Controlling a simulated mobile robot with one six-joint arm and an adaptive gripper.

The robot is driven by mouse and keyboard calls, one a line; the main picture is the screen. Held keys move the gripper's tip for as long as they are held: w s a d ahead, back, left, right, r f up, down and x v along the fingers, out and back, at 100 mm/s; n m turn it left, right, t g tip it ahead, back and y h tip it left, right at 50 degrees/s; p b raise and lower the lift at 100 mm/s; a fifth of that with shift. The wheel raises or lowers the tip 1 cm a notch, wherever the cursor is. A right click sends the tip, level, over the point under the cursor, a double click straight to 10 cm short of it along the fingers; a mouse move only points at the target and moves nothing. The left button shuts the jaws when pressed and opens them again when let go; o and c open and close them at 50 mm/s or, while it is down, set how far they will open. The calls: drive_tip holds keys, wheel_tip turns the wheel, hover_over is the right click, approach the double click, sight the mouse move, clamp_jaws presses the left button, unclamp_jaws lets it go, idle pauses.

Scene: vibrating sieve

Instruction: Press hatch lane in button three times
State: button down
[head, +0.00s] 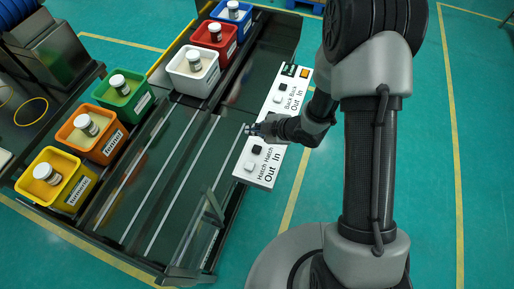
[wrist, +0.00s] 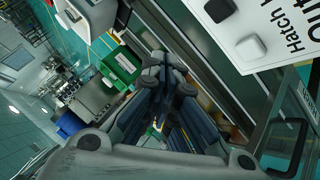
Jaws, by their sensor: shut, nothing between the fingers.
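The white control panel (head: 265,170) lies along the right side of the conveyor, with lettering for Hatch Out, Hatch In, Back Out and Back In. The black button (head: 257,149) sits by the "Hatch In" lettering, beside the white button (head: 249,165) by "Hatch Out". In the wrist view, the black button (wrist: 220,8) is at the top edge and the white button (wrist: 250,47) is right of it. My gripper (head: 249,129) is shut and empty, just up-picture from the black hatch button. Its height above the panel is hard to tell.
Yellow (head: 70,203), orange (head: 112,150) and green (head: 137,110) bins with jars line the left lane. White, red and blue bins stand farther up. A grey frame (head: 208,208) rises at the conveyor's near end. Another pair of buttons (head: 277,98) is up the panel.

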sight(256, 150)
drive_tip(key=shift+f, duration=0.15)
wheel_tip(256, 150, down, 8)
drive_tip(key=b, duration=0.7)
drive_tip(key=shift+f, duration=0.25)
drive_tip(key=shift+f, duration=0.1)
idle(0.8)
drive_tip(key=shift+f+b, duration=0.3)
drive_tip(key=shift+b, duration=0.1)
